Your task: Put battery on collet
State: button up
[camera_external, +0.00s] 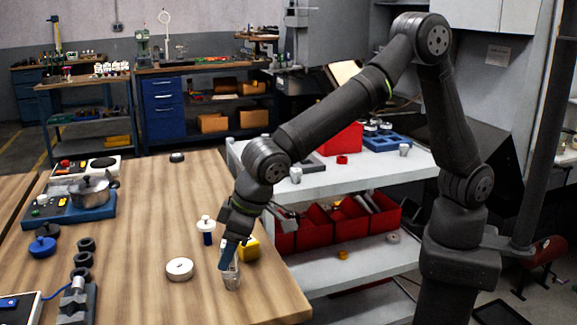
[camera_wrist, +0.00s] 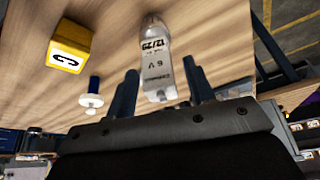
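The battery (camera_external: 231,278) is a silvery, bottle-shaped piece standing on the wooden table near its right edge. In the wrist view my gripper (camera_wrist: 159,68) is open, with a gap between the battery and each finger. I cannot tell for sure which piece is the collet; small silvery pieces stand on the white shelf (camera_external: 295,174) and beside the blue tray (camera_external: 404,149).
A yellow cube marked C (camera_wrist: 68,46) stands close to the battery. A blue and white plunger-like piece (camera_external: 207,230) and a white disc (camera_external: 180,268) are to the left. A pot (camera_external: 90,191) and black rings (camera_external: 84,260) stand further left. Red bins (camera_external: 343,222) sit under the shelf top.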

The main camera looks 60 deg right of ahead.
aim_at(223, 242)
jog(key=v, duration=1.2)
jog(key=shift+r, duration=0.15)
jog(key=x, duration=1.2)
jog(key=shift+r, duration=1.95)
jog(key=shift+f, duration=0.15)
